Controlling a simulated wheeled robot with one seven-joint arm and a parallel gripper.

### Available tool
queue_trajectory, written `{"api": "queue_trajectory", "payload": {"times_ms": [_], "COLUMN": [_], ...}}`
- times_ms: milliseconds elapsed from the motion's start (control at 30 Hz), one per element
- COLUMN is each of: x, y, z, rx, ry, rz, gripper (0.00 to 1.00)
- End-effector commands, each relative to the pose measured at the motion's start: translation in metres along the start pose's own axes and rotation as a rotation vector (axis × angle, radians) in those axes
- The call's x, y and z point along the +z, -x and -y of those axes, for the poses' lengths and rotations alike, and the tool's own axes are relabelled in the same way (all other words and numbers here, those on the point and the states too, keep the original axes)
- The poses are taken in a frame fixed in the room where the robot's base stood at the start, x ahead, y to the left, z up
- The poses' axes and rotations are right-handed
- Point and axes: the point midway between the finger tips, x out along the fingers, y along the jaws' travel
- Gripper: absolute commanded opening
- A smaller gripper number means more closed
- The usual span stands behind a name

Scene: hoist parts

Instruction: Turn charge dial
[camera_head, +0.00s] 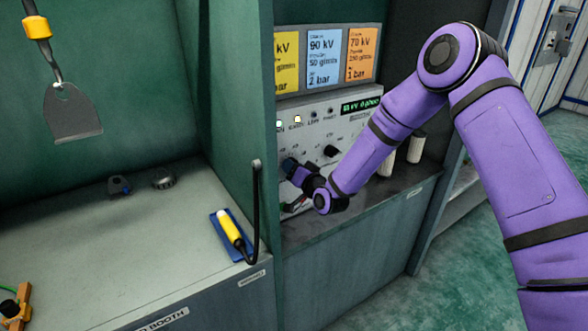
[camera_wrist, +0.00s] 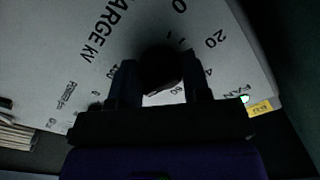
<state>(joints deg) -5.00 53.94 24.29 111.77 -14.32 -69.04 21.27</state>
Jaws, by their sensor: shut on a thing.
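The charge dial (camera_wrist: 160,68) is a dark round knob on a pale panel, with the letters "ARGE kV" and scale numbers such as 20 and 60 around it in the wrist view. My gripper (camera_wrist: 160,90) is shut on the dial, one finger on each side of it. In the head view my gripper (camera_head: 292,168) reaches the front of the grey control panel (camera_head: 345,128). The dial itself is mostly hidden there by the gripper and wrist. The dial's pointer mark is too dark to read.
Yellow, blue and orange cards (camera_head: 324,60) stand above the panel. Another dark knob (camera_head: 331,151) sits right of my gripper. White cylinders (camera_head: 416,147) stand on the shelf at the right. A green partition (camera_head: 235,90) and a bench with a yellow-handled tool (camera_head: 231,230) lie left.

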Motion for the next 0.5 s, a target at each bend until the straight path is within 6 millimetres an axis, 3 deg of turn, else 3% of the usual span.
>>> {"api": "queue_trajectory", "payload": {"times_ms": [267, 300, 400, 500], "x": [0.0025, 0.0025, 0.0021, 0.0015], "y": [0.0012, 0.0012, 0.001, 0.0007], "z": [-0.0012, -0.0012, -0.001, -0.0007], "rx": [0.003, 0.003, 0.003, 0.002], "ry": [-0.001, -0.001, -0.001, 0.0], "rz": [0.006, 0.006, 0.005, 0.004], "gripper": [0.2, 0.46, 0.68, 0.68]}}
